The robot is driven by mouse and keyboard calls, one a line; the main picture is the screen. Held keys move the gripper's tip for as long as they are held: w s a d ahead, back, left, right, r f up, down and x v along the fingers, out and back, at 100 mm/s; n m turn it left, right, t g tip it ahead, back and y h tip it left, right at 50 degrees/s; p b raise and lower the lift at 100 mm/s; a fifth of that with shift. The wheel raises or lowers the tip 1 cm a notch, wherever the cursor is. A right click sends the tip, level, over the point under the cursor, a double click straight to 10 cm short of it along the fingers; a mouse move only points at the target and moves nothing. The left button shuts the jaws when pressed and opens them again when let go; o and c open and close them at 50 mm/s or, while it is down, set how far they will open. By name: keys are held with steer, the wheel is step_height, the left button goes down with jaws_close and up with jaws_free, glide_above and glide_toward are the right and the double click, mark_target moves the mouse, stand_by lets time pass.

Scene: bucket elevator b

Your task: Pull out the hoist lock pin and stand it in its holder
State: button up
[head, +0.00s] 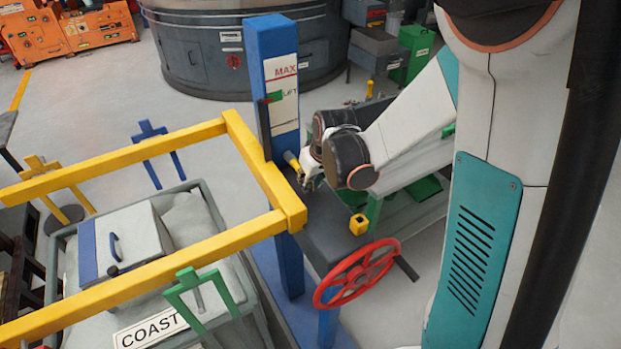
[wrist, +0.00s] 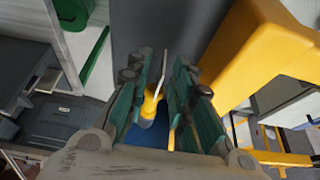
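The yellow lock pin (head: 291,160) is at the blue hoist post (head: 272,60), beside my gripper (head: 308,172) in the head view. In the wrist view my gripper (wrist: 165,85) has its green-padded fingers on either side of the yellow pin (wrist: 148,108), close to it. A thin pale metal part sticks up from the pin. I cannot tell whether both pads press on it or how deep it sits. A small yellow block with a dark opening (head: 359,225), which looks like the holder, stands on the dark bench right of the post.
A red handwheel (head: 358,273) is at the front of the bench. A yellow frame (head: 262,172) reaches left from the post; it shows close at right in the wrist view (wrist: 265,55). A grey cart (head: 195,222) with a COAST label is under it.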

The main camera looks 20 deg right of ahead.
jaws_close()
steer(key=shift+s+d, duration=0.2)
steer(key=shift+s, duration=0.6)
stand_by(0.4)
steer(key=shift+s+d, duration=0.25)
steer(key=shift+s, duration=1)
steer(key=shift+s+d, duration=0.25)
steer(key=shift+s, duration=1)
steer(key=shift+s, duration=0.1)
steer(key=shift+s+d+b, duration=0.15)
steer(key=shift+s+d, duration=0.05)
steer(key=shift+s, duration=0.75)
steer(key=shift+s+d+b, duration=0.15)
steer(key=shift+s, duration=0.8)
